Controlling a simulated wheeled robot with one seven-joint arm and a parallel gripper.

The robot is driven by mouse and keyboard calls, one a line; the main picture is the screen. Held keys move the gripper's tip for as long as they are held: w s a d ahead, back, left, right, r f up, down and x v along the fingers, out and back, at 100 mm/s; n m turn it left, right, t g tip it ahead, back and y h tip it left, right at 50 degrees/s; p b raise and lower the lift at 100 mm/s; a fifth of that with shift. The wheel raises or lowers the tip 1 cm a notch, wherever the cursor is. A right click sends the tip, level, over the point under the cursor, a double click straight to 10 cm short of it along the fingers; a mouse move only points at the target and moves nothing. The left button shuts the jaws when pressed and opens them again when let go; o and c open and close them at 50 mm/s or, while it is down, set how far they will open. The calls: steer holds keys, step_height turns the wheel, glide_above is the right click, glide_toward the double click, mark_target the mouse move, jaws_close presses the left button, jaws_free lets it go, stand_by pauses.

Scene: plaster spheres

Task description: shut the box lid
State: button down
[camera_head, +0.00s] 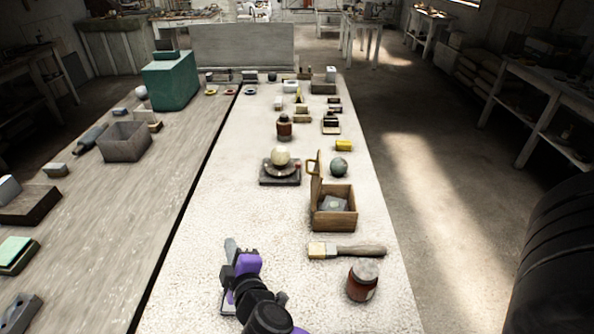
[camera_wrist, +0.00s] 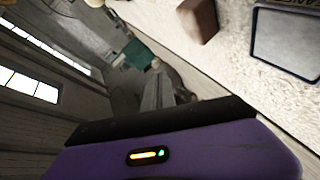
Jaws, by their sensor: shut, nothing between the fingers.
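The wooden box (camera_head: 335,222) stands right of the middle of the pale table in the head view, open at the top. Its lid (camera_head: 316,197) stands upright along the box's left side, with a yellow loop near its top. A grey piece lies inside the box. My gripper (camera_head: 232,246), purple and black, is low over the near part of the table, left of the box and nearer to me. It is shut, empty and apart from the box and lid. The wrist view shows its purple body; I cannot make out the box there.
A brush (camera_head: 346,250) lies just in front of the box, with a red-brown jar (camera_head: 362,280) nearer. A green sphere (camera_head: 339,167) sits behind the box. A dark stand (camera_head: 280,172) with a cream ball is behind left. The table between gripper and lid looks clear.

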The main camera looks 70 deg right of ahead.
steer(key=s+d+r+m+g+h+p, duration=0.1)
steer(key=s+d+r+g+h, duration=0.1)
steer(key=d, duration=0.6)
steer(key=s+d+r+g+h+p, duration=0.2)
steer(key=d+r+g+h, duration=0.1)
steer(key=d, duration=0.4)
steer(key=s+d+r+m+g+h+p, duration=0.1)
steer(key=s+d+r+g+h+p, duration=0.1)
steer(key=d, duration=0.6)
steer(key=shift+s+d+r+m+g+h, duration=0.3)
steer(key=shift+s+r+g+h, duration=0.35)
steer(key=shift+g, duration=0.45)
steer(key=shift+w+d+r, duration=0.1)
steer(key=shift+d, duration=0.05)
